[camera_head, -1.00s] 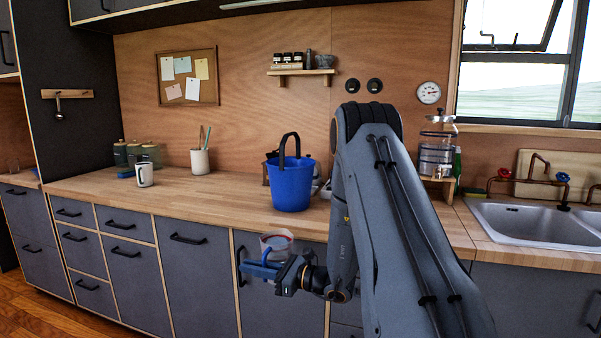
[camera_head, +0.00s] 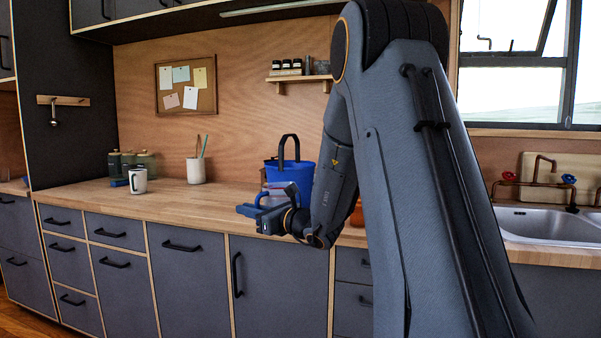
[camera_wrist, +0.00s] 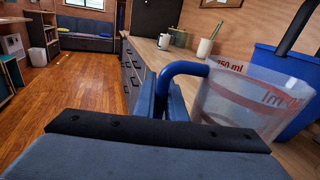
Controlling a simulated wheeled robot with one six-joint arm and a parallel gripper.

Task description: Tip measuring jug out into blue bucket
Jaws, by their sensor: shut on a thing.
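The measuring jug is clear with red markings and a blue handle. It shows large at the right of the wrist view (camera_wrist: 240,98) and small and partly hidden in the head view (camera_head: 281,188). My gripper (camera_head: 258,212) is shut on the jug's handle; its blue fingers also show in the wrist view (camera_wrist: 165,98). The jug looks roughly upright; its contents are not clear. The blue bucket (camera_head: 298,171) stands on the counter with its black handle up, just behind the jug. In the wrist view the bucket (camera_wrist: 285,65) is partly hidden by the jug.
The wooden counter (camera_head: 230,189) runs along the wall above dark cabinets. A white mug (camera_head: 138,181) and a utensil pot (camera_head: 196,171) stand left of the bucket, with clear counter between. A small shelf (camera_head: 300,79) hangs above the bucket. A sink (camera_head: 545,222) is at the right.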

